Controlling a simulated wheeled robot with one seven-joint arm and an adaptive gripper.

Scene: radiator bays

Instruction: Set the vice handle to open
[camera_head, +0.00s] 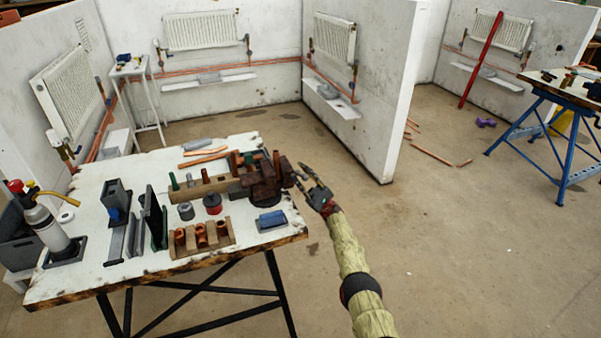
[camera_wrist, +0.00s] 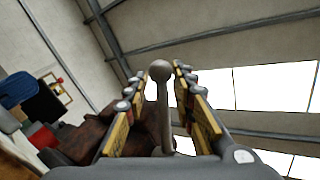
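The vice (camera_head: 262,184) is a rusty dark red-brown block at the right edge of the white workbench. In the wrist view its rusty body (camera_wrist: 85,138) fills the lower left. The vice handle (camera_wrist: 162,98) is a grey bar with a round knob at its end, standing between my fingers. In the head view the handle is too small to make out clearly. My gripper (camera_head: 305,177) is just right of the vice, past the bench edge. In the wrist view my gripper (camera_wrist: 154,90) is open, one finger each side of the handle, with gaps showing.
The workbench (camera_head: 110,247) carries a wooden block of copper fittings (camera_head: 203,238), a blue item (camera_head: 271,219) and a torch with a yellow nozzle (camera_head: 46,226). A white partition (camera_head: 383,80) stands behind.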

